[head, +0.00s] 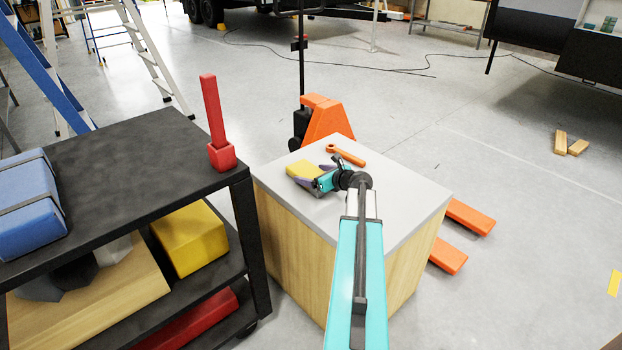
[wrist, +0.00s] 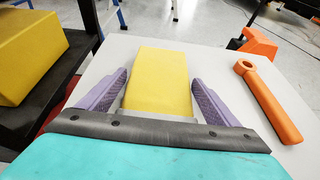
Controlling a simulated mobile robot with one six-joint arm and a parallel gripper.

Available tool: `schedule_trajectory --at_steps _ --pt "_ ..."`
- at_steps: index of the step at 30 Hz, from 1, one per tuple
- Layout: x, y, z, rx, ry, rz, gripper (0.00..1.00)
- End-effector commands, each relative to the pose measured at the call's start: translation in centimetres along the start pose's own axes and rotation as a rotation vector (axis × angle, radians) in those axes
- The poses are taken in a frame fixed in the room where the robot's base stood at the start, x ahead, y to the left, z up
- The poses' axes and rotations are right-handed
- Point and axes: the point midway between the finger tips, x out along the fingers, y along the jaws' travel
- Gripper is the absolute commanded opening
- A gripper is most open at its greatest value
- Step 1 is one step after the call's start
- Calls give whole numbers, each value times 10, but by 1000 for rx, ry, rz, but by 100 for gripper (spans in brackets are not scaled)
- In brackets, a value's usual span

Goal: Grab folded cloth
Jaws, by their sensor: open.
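The folded cloth looks like a yellow block (head: 302,171) lying on the white top of a wooden box (head: 405,215). In the wrist view the yellow cloth (wrist: 158,80) lies between the two purple fingers of my gripper (wrist: 160,92). The fingers are open, one on each side of the cloth, with a gap visible at both sides. My gripper (head: 318,181) also shows in the head view, low over the box top beside the cloth. The cloth's near end is hidden behind the gripper's dark front bar.
An orange wrench (head: 346,155) lies on the box top behind the cloth; in the wrist view it is to the right. A black cart (head: 110,165) stands left, with a red tool (head: 213,125) and a blue bundle (head: 28,205). An orange pallet jack (head: 328,120) stands behind the box.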

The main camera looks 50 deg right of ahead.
Motion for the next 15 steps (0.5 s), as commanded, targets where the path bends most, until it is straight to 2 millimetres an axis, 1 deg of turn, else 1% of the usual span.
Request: schedule_trajectory --at_steps 1,4,15 --pt "6 -1 0 0 0 0 84" --pt "12 -1 0 1 0 -1 84" --pt "13 -1 0 1 0 -2 84"
